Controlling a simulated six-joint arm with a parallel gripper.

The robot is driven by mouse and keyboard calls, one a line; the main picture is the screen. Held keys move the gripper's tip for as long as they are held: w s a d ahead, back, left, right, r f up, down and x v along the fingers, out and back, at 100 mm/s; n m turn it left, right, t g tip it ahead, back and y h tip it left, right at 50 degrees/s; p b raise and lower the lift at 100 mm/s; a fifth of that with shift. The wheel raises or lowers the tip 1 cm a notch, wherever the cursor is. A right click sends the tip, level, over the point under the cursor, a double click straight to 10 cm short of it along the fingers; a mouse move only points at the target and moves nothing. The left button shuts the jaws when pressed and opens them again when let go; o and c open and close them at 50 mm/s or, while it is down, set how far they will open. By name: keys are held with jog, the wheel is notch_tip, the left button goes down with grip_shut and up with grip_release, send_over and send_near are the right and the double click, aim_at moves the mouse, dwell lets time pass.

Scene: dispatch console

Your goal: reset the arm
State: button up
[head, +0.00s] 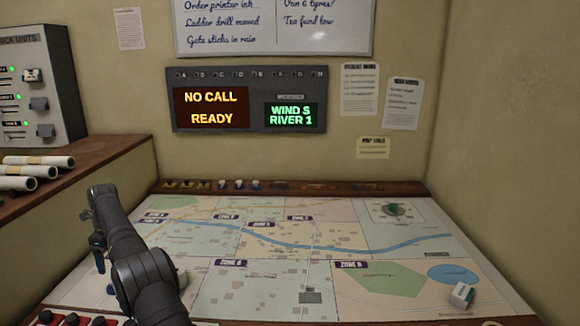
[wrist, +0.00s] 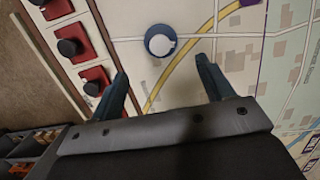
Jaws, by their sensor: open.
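My arm rises at the left of the head view, over the left side of a printed map table (head: 300,215). My gripper (head: 98,243) hangs at its end, small and partly hidden by the arm. In the wrist view my gripper (wrist: 165,82) is open, with its two fingers apart and nothing between them. A round blue piece with a white top (wrist: 160,42) sits on the map just beyond the fingertips, not touching them.
Red panels with black knobs (wrist: 70,47) line the map's edge. White rolls (head: 35,170) lie on the left shelf. The wall display (head: 211,107) reads NO CALL, READY.

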jog(key=f, duration=0.3)
jog(key=a+f, duration=0.1)
jog(key=f, duration=0.5)
jog(key=shift+a+f, duration=0.1)
jog(key=shift+a, duration=0.15)
notch_tip(320, 180, up, 4)
jog(key=shift+f, duration=0.15)
jog(key=w+d+r+n, duration=0.1)
jog(key=d+r+n, duration=0.1)
jog(key=d+r, duration=1)
jog(key=s+a+r+n+g+h, duration=0.1)
jog(key=s+a+n+h, duration=0.1)
jog(key=s+n, duration=1.4)
jog(key=shift+s+r+n+g, duration=0.2)
jog(key=shift+n+g, duration=0.2)
jog(key=shift+n, duration=0.7)
